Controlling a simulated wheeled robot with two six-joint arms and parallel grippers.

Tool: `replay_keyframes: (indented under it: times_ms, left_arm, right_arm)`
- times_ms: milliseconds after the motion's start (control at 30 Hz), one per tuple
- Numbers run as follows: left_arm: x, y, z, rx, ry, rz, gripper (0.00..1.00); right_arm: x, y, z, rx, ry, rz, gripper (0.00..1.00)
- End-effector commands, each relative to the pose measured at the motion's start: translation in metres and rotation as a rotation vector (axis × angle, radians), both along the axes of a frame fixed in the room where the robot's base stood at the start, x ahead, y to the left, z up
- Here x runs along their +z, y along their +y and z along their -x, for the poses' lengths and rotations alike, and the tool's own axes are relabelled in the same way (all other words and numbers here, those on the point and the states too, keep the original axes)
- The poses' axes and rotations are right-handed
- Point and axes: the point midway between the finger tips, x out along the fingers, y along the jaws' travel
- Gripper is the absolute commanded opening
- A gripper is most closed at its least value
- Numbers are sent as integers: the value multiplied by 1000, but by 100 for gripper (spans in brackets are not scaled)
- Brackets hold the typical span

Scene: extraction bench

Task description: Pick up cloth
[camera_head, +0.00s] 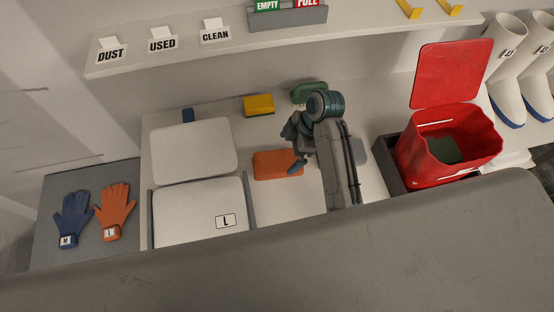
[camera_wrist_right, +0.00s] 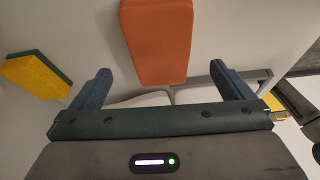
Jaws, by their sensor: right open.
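A flat orange folded piece, which looks like the cloth (camera_head: 270,165), lies on the white bench right of the white lidded box. In the right wrist view the cloth (camera_wrist_right: 157,40) is ahead of my fingers, roughly midway between them. My right gripper (camera_head: 292,148) is open and empty, beside and partly over the cloth's right end in the head view; its fingers (camera_wrist_right: 160,72) are spread in the wrist view. The arm hides part of that end. I cannot tell its exact height above the bench. My left gripper is not in view.
A yellow-green sponge (camera_head: 259,105) and a green item (camera_head: 304,92) lie behind. An open red bin (camera_head: 448,150) stands right. The white box (camera_head: 195,208) marked L and gloves (camera_head: 115,208) are left. A labelled shelf (camera_head: 270,42) overhangs the back.

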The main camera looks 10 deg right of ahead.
Motion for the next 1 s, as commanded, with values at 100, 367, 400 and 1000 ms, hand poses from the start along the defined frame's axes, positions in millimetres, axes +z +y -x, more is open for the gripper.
replay_keyframes:
  times_ms: [100,367,400,1000]
  left_arm:
    - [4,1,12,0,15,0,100]
    - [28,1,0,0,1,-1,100]
    - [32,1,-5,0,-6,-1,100]
    - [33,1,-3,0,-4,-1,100]
  right_arm:
    - [-8,4,0,-1,0,1,100]
    - [-29,20,2,0,5,0,100]
    - [-34,23,2,1,4,0,100]
    - [-57,29,0,-1,-2,2,67]
